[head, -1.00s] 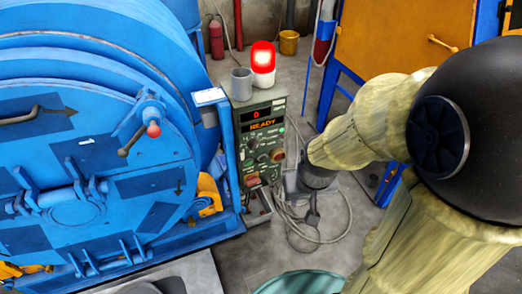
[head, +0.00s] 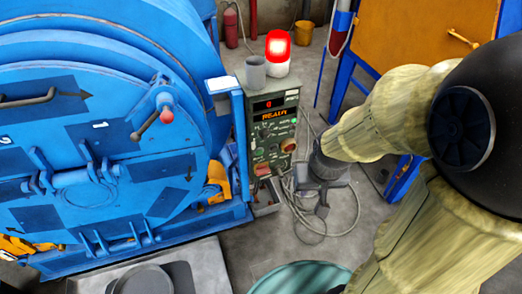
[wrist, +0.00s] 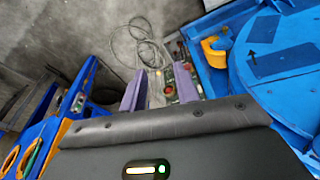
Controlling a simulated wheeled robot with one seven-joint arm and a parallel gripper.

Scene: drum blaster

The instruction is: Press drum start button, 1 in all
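The control panel (head: 272,130) is a grey-green box with a lit orange display that seems to read READY, small knobs and a red button (head: 262,169) low down. Which control is the drum start button is too small to tell. The panel also shows in the wrist view (wrist: 181,86), partly behind my fingers. My gripper (head: 322,200) is to the right of the panel in the head view, apart from it, pointing down. In the wrist view its two purple fingers (wrist: 160,92) are spread with nothing held between them.
The big blue drum machine (head: 90,150) stands left of the panel. A lit red beacon (head: 278,55) and a grey cup (head: 255,72) sit on top of the panel. Cables (head: 335,225) lie on the floor behind my gripper. A blue frame with an orange panel (head: 425,35) stands at the right.

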